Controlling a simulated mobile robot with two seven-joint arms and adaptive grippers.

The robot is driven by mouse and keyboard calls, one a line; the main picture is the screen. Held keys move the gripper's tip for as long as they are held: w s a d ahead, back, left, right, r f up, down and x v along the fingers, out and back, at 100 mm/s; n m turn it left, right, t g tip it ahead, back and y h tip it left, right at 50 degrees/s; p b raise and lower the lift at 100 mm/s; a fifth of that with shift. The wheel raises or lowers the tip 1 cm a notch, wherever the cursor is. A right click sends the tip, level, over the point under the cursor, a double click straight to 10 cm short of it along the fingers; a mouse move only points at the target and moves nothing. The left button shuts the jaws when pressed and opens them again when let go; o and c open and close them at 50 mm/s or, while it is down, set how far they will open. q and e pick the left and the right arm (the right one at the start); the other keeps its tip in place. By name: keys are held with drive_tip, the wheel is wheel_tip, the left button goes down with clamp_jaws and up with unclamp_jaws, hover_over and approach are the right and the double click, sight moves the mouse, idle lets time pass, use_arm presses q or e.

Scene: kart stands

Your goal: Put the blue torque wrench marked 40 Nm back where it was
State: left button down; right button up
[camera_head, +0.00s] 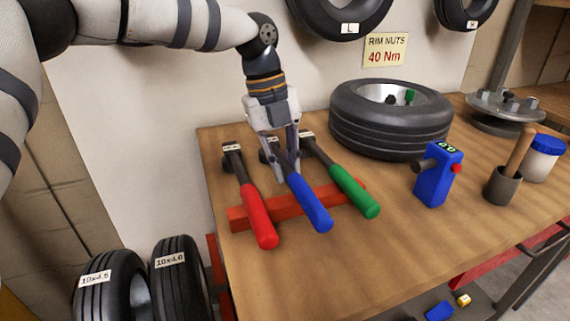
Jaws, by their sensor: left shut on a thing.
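The blue torque wrench (309,204) lies between the red-handled wrench (256,212) and the green-handled wrench (352,190). Its blue handle rests on or just above a red rack bar (238,218) on the wooden bench. My left gripper (285,165) points down from above and is shut on the blue wrench near the top of its handle. The gripper partly hides the wrench's shaft and head, and its label cannot be read. Whether the wrench touches the rack is unclear. My right gripper is not in view.
A tyre on a rim (390,128) stands behind the wrenches. A blue device (437,176), a grey cup with a wooden handle (505,182) and a blue-lidded jar (543,157) stand right. A sign (385,50) reads "RIM NUTS 40 Nm". The bench front (360,260) is clear.

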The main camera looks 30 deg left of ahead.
use_arm(q)
drive_tip(key=c, duration=1.6)
unclamp_jaws()
drive_tip(key=shift+f, duration=0.1)
drive_tip(key=v, duration=1.2)
